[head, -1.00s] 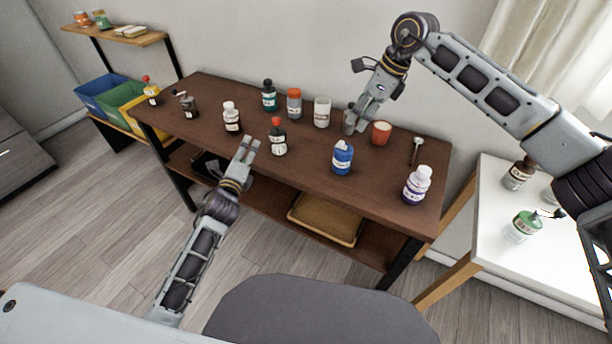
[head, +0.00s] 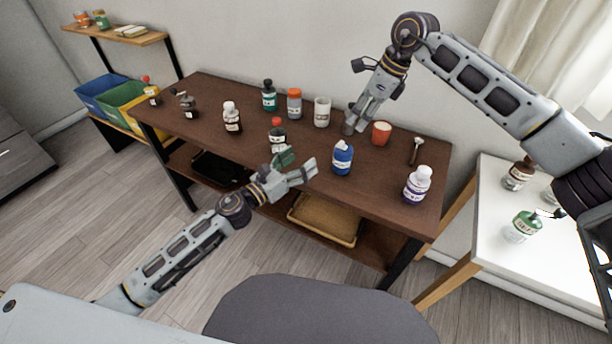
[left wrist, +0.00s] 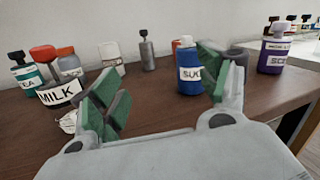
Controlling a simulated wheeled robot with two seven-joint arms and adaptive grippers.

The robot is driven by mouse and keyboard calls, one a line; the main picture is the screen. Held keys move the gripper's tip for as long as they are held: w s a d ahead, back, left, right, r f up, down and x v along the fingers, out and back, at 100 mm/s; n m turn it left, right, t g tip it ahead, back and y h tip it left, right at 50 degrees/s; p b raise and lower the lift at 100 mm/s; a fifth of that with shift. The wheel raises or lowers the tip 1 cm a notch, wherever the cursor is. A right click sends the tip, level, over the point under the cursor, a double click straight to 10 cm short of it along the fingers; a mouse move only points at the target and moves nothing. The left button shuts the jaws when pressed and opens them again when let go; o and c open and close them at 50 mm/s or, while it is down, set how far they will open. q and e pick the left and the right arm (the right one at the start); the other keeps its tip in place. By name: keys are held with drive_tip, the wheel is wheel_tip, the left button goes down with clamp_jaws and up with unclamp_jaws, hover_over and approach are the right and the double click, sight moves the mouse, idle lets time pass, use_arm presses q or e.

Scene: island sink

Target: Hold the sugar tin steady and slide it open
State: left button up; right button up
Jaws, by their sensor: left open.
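A blue container (head: 342,160) with a white cap stands upright on the brown table. In the left wrist view the blue container (left wrist: 189,60) shows a label starting "SU"; the rest is hidden behind a green finger pad. My left gripper (head: 298,164) is open and empty, just left of the container in the head view, with its fingers toward the table. In the left wrist view my left gripper (left wrist: 160,95) has green pads spread apart, and the container stands beyond them, nearer the right finger. My right gripper (head: 357,120) is over the table's back; its finger opening is unclear.
A red-capped bottle labelled MILK (left wrist: 58,90) stands close by the left finger. A grey bottle (left wrist: 148,52), an orange cup (head: 381,134) and a purple bottle (head: 417,186) stand around. A grey chair (head: 320,312) is in front of the table.

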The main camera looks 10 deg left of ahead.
sight(335, 161)
use_arm(q)
drive_tip(key=s+d+f+m+g+h, duration=0.1)
drive_tip(key=m, duration=0.1)
drive_tip(key=s+d+f+m+g+h, duration=0.1)
drive_tip(key=m, duration=0.1)
drive_tip(key=shift+s+d+f+g, duration=0.3)
drive_tip(key=shift+f+g, duration=0.1)
drive_tip(key=shift+w+d, duration=0.15)
drive_tip(key=shift+x, duration=6.7)
drive_tip(key=c, duration=1.2)
